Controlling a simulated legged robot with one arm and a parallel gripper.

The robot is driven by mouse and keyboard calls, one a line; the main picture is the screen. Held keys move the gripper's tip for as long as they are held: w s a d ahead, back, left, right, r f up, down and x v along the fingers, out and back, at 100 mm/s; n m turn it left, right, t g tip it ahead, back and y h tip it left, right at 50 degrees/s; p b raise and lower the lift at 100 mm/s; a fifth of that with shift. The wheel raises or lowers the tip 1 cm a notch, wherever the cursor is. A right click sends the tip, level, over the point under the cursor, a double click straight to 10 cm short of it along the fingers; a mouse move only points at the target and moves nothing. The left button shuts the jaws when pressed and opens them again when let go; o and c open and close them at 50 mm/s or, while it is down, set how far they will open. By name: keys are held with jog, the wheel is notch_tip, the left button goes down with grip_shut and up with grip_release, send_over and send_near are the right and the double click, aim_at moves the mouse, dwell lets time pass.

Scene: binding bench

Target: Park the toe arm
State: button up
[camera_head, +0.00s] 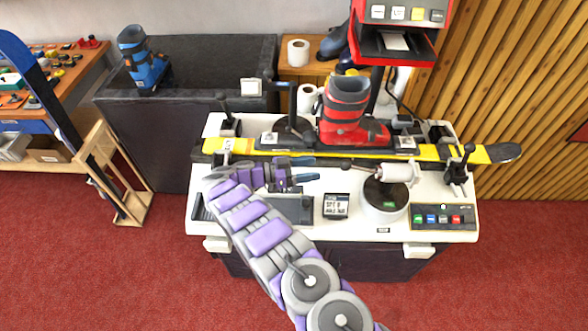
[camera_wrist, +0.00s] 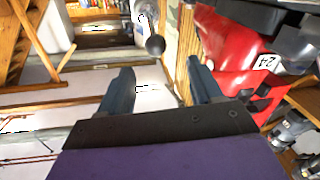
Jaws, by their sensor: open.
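A grey cylindrical arm (camera_head: 392,173) sits on a round white base with a dark top, in front of the boot's toe; it appears to be the toe arm. A thin dark rod runs left from it toward my gripper (camera_head: 305,171). My gripper is open above the bench's front half, with its fingers pointing right. In the wrist view my gripper (camera_wrist: 160,75) shows two fingers apart with nothing between them. A black ball knob (camera_wrist: 155,45) appears beyond the fingertips; I cannot tell which arm it belongs to.
A red boot (camera_head: 345,110) stands on a yellow ski (camera_head: 460,153) clamped across the white bench (camera_head: 300,222). A dark post (camera_head: 292,105) stands left of the boot. A small display box (camera_head: 336,206) and a button panel (camera_head: 443,217) lie along the front.

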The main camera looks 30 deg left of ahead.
jog(key=v, duration=0.4)
jog(key=shift+a, duration=0.1)
dwell(0.8)
